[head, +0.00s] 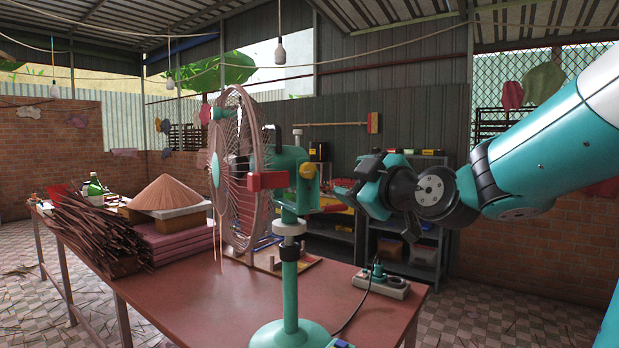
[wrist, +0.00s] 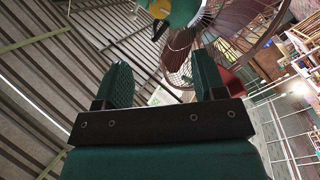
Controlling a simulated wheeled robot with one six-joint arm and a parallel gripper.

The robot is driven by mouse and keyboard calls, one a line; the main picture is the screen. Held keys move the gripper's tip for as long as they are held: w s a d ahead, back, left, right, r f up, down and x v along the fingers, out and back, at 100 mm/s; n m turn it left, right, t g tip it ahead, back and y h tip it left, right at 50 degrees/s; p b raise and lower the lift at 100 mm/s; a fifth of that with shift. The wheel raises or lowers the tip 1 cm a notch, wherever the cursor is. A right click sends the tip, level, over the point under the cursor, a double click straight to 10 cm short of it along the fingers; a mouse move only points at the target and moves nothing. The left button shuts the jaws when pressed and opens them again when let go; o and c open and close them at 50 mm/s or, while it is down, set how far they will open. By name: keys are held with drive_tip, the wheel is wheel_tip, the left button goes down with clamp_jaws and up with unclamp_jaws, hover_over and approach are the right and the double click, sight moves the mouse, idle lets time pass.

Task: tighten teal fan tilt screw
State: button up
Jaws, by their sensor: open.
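The teal fan (head: 290,255) stands on the table on a round teal base, its pinkish wire cage (head: 234,165) facing left.
Shelves (head: 420,250) stand behind.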

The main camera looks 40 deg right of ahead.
drive_tip(key=w+f+b, duration=0.1)
drive_tip(key=w+b, duration=0.1)
drive_tip(key=b, duration=0.4)
approach(310, 172)
drive_tip(key=w+p, duration=0.1)
drive_tip(key=w, duration=0.2)
drive_tip(key=w+p, duration=0.1)
drive_tip(key=w, duration=0.3)
drive_tip(key=w+d+p, duration=0.1)
drive_tip(key=w+p, duration=0.1)
drive_tip(key=w, duration=0.1)
drive_tip(key=shift+w+r, duration=0.15)
drive_tip(key=shift+w, duration=0.1)
drive_tip(key=c, duration=0.9)
